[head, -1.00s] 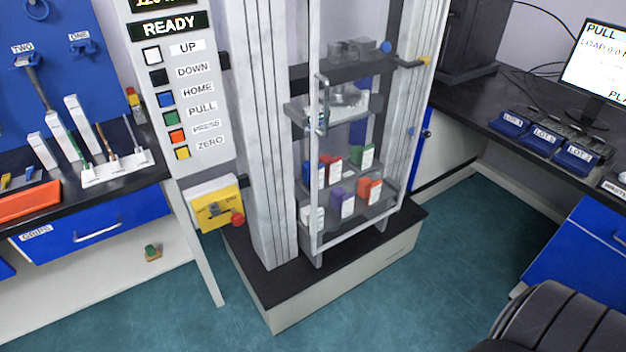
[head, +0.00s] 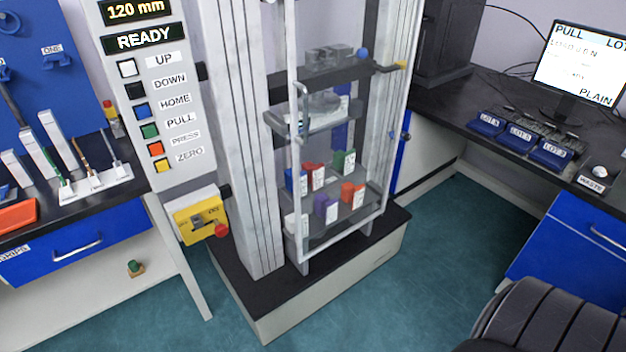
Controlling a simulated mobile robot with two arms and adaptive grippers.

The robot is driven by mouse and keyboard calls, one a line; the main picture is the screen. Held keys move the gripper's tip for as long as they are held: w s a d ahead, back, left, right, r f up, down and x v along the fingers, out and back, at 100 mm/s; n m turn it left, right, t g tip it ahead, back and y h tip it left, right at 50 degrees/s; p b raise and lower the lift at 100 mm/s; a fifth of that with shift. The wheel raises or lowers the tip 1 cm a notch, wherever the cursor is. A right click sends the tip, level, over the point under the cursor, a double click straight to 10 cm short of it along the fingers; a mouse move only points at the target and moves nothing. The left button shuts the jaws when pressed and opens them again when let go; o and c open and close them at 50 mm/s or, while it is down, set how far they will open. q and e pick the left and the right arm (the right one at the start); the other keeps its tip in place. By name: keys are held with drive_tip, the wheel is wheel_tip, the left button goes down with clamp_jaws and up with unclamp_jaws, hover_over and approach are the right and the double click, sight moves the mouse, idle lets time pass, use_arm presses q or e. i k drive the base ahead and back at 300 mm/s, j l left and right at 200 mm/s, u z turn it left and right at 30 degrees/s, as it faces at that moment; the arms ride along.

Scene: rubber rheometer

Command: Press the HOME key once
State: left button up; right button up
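The HOME key is a blue square button (head: 142,110) on the light grey control panel (head: 185,183) at the upper left of the head view, beside its HOME label (head: 175,101). It is third in a column of keys, below the black DOWN key (head: 135,90) and above the green PULL key (head: 149,131). The panel's displays read "120 mm" (head: 138,11) and "READY" (head: 145,38). Neither gripper shows in the head view. A dark ribbed shape fills the lower right corner.
A test frame with a clear guard door (head: 297,130) stands right of the panel. A yellow box with a red knob (head: 221,230) sits below the keys. A bench with blue drawers (head: 75,243) is at left, another bench with a monitor (head: 580,70) at right. Green floor (head: 420,270) is open in front.

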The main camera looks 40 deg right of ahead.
sight(143, 112)
drive_tip(key=l+u, duration=0.15)
drive_tip(key=l, duration=0.35)
drive_tip(key=l+u, duration=0.2)
drive_tip(key=l, duration=0.3)
drive_tip(key=k+l+u, duration=0.15)
drive_tip(key=l, duration=0.35)
